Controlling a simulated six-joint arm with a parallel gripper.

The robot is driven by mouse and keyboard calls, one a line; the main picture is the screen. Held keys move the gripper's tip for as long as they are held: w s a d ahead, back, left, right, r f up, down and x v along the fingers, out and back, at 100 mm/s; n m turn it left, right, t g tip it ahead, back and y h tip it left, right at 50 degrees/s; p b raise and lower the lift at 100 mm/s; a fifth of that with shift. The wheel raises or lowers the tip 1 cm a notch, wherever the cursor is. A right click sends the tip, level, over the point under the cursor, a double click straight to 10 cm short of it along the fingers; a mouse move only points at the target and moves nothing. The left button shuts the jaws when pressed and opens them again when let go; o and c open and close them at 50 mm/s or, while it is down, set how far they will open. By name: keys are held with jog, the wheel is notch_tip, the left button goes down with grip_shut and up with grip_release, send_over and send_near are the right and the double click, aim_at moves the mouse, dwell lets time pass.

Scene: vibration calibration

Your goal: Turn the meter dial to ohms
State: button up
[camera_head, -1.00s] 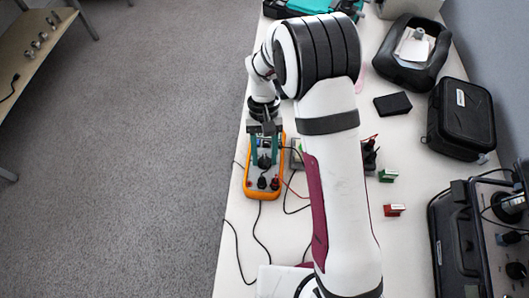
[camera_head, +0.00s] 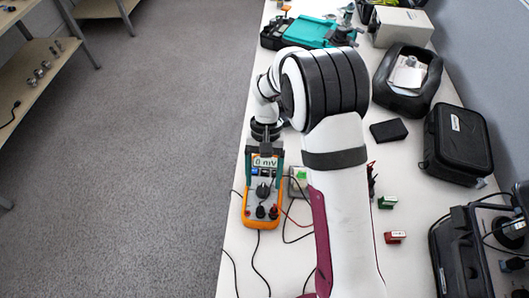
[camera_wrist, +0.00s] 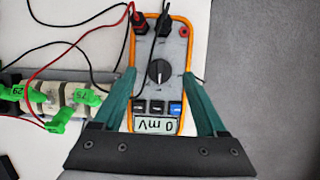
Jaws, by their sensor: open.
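The orange-edged multimeter (camera_head: 249,212) lies on the white table, its screen (camera_head: 265,162) reading "0 mV". Its black round dial (camera_head: 263,190) sits mid-face; in the wrist view the dial (camera_wrist: 159,72) has a pale mark, but the range labels are too small to read. My gripper (camera_head: 264,178) is open, above the meter's screen end. In the wrist view its teal fingers (camera_wrist: 159,76) stand at either side of the meter, with the dial between the tips and nothing held. Red and black leads (camera_wrist: 133,18) are plugged in at the meter's far end from the screen.
A fixture with green-tagged parts (camera_wrist: 58,108) is beside the meter, with cables around it. Red (camera_head: 395,237) and green (camera_head: 387,202) small blocks, a black box (camera_head: 389,131) and black cases (camera_head: 456,146) lie to the right. The table's left edge is close to the meter.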

aim_at(265, 193)
jog(key=v, duration=1.3)
jog(key=shift+r, duration=0.3)
jog(key=shift+w, duration=0.1)
jog(key=shift+c, duration=0.2)
